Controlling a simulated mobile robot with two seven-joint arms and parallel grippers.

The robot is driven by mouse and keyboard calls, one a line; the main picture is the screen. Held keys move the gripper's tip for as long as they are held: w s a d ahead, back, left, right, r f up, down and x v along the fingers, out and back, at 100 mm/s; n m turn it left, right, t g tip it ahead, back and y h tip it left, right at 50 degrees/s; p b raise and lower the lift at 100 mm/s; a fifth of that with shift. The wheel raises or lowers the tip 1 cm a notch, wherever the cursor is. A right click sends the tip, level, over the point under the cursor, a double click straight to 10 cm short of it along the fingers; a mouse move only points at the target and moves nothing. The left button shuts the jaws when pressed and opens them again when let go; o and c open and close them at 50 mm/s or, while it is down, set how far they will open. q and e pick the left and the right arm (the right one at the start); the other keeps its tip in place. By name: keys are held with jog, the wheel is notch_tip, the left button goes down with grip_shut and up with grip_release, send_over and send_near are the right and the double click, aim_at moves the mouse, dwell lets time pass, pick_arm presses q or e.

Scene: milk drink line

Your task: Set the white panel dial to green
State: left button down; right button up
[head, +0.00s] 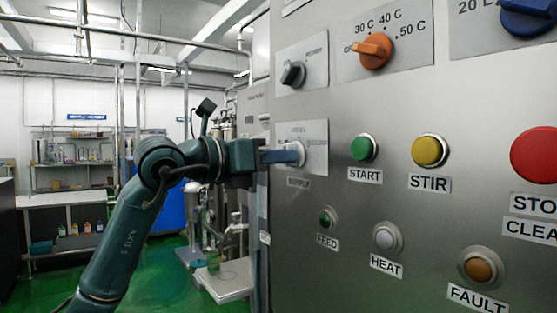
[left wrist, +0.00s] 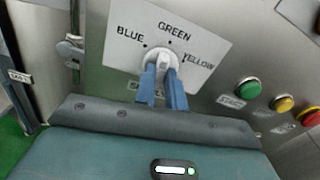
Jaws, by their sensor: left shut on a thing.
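The white panel dial (left wrist: 161,57) sits on a light plate marked BLUE, GREEN and YELLOW in the left wrist view. My left gripper (left wrist: 163,82) has its two blue fingers shut on the dial, one on each side of its knob. I cannot tell for sure which mark the dial points to, as the fingers partly cover it. In the head view my left gripper (head: 290,154) reaches in from the left to the dial's plate (head: 318,145), and the knob is mostly hidden. My right gripper is not in view.
A black dial (head: 293,74) sits above, and an orange temperature dial (head: 372,51) is up to the right. The green START button (head: 364,148), yellow STIR button (head: 428,151) and large red button (head: 537,154) lie to the right. Free room lies left of the panel.

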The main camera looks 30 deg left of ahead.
pick_arm(q)
jog(key=shift+m, duration=0.6)
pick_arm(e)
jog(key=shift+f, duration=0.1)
pick_arm(q)
jog(key=shift+m, duration=0.3)
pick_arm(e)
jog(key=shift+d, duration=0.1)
pick_arm(q)
jog(key=c, duration=1.5)
grip_release()
jog(key=shift+o, duration=0.2)
jog(key=shift+s, duration=0.1)
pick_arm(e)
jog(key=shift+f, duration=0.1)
